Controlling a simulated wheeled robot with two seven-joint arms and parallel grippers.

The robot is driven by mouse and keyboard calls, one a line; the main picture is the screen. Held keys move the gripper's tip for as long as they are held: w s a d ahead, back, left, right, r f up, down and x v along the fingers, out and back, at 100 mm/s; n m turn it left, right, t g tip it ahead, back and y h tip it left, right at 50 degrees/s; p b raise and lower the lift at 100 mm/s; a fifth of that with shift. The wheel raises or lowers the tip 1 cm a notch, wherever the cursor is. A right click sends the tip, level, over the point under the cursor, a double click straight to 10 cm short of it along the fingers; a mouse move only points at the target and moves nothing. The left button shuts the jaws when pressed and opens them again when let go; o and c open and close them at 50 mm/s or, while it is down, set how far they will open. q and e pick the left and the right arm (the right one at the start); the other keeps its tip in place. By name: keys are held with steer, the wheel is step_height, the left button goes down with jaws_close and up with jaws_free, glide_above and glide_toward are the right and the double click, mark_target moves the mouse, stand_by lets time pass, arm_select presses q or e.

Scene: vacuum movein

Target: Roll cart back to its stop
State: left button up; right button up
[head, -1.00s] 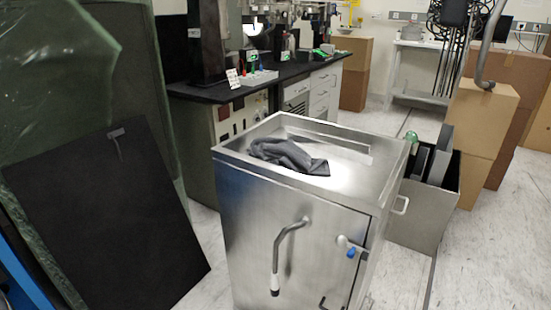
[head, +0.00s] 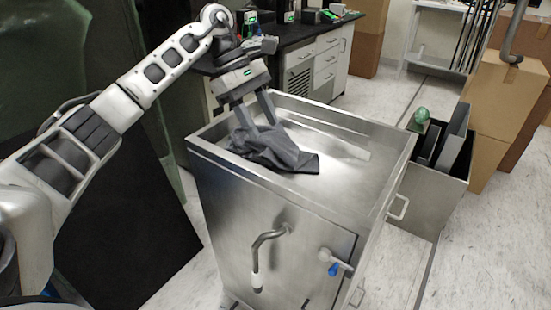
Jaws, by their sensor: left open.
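The stainless steel cart (head: 290,205) stands upright in the middle of the head view. Its front has a bent handle (head: 266,252) and a small latch with a blue tip (head: 336,265). A dark grey cloth (head: 280,150) lies crumpled on the left part of its recessed top. My left gripper (head: 255,112) comes in from the left over the cart's top. It is open, pointing down, with its fingertips at the back edge of the cloth; I cannot tell whether they touch it. My right gripper is out of view. No stop is clearly visible.
An open metal bin (head: 425,205) with dark panels and a green item stands right of the cart. Cardboard boxes (head: 488,115) are stacked behind it. A black-topped lab bench (head: 310,45) stands behind the cart. A dark panel (head: 130,230) leans at left. Floor at lower right is clear.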

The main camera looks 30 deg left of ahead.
arm_select(q)
steer(key=a+r+y, duration=0.1)
steer(key=a+r, duration=0.1)
steer(key=a, duration=0.2)
steer(key=p, duration=0.2)
glide_toward(268, 175)
steer(key=x, duration=0.9)
steer(key=shift+w, duration=0.1)
jaws_close()
